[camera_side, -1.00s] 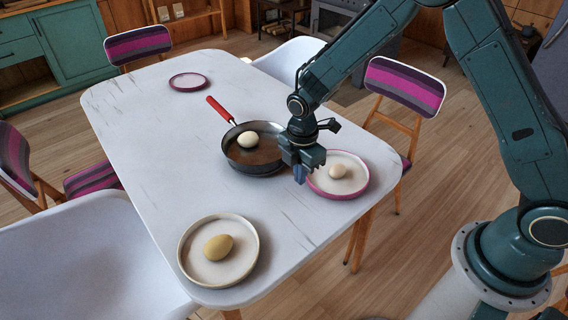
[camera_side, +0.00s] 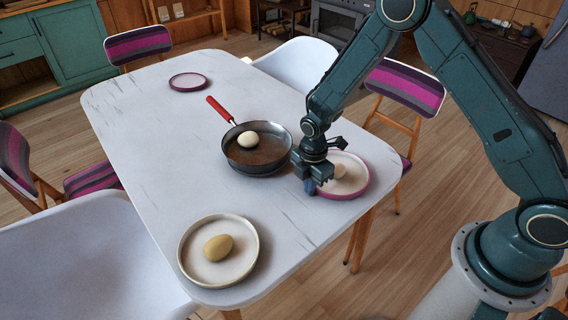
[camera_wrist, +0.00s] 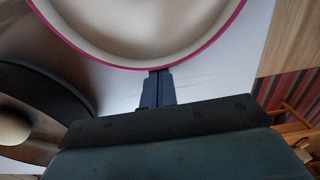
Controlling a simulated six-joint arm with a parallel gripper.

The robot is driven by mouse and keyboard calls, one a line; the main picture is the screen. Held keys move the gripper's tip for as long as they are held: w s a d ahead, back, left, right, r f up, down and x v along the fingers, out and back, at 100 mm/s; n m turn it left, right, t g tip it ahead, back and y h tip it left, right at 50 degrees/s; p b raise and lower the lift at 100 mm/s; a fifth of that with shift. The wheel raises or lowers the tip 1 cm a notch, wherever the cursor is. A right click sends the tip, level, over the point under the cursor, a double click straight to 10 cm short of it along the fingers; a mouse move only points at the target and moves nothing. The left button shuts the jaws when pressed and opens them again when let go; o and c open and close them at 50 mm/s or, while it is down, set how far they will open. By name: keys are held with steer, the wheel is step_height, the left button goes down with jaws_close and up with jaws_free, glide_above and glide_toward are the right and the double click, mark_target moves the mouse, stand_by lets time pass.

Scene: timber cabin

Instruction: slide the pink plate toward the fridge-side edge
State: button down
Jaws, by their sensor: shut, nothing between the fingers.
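My gripper (camera_side: 310,188) points down at the plate's left front rim, shut and empty. In the wrist view the closed fingertips (camera_wrist: 160,74) meet the plate's pink rim (camera_wrist: 120,64); I cannot tell if they touch it. The fridge (camera_side: 550,75) stands beyond the table at the upper right of the side view.
A pan (camera_side: 257,165) with a red handle and an egg sits just left of my gripper. A cream plate (camera_side: 240,268) with a yellowish egg is at the front. A smaller pink-rimmed plate (camera_side: 189,82) is at the far end. A striped chair (camera_side: 405,90) stands beyond the right edge.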

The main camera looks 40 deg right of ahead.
mark_target(344, 162)
steer(key=shift+d, duration=0.2)
steer(key=d, duration=1.3)
steer(key=shift+d, duration=0.35)
steer(key=shift+a, duration=0.1)
steer(key=shift+a, duration=1.95)
step_height(344, 162, up, 8)
steer(key=shift+r, duration=1)
